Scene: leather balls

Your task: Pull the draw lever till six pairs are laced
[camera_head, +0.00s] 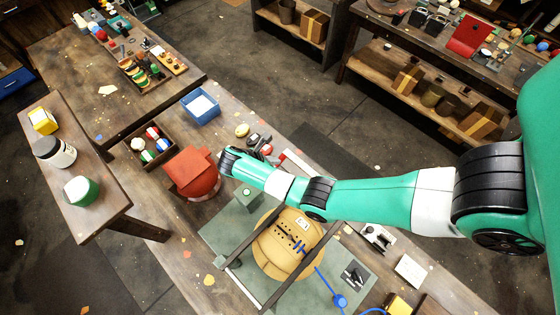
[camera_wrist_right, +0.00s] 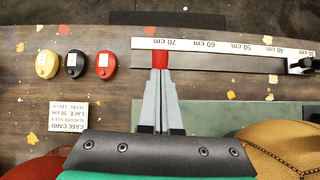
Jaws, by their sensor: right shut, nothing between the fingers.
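A tan leather ball (camera_head: 275,255) lies between two dark bars on a green mat (camera_head: 215,230). Blue lacing (camera_head: 298,246) crosses part of its seam, with dark holes beside it. A blue lace runs to a round blue piece (camera_head: 340,300). The ball's edge shows in the wrist view (camera_wrist_right: 290,140). My left gripper is out of view.
A red object (camera_head: 192,172), a ball box (camera_head: 150,143) and a blue tray (camera_head: 201,106) stand left. My right arm covers part of the bench.

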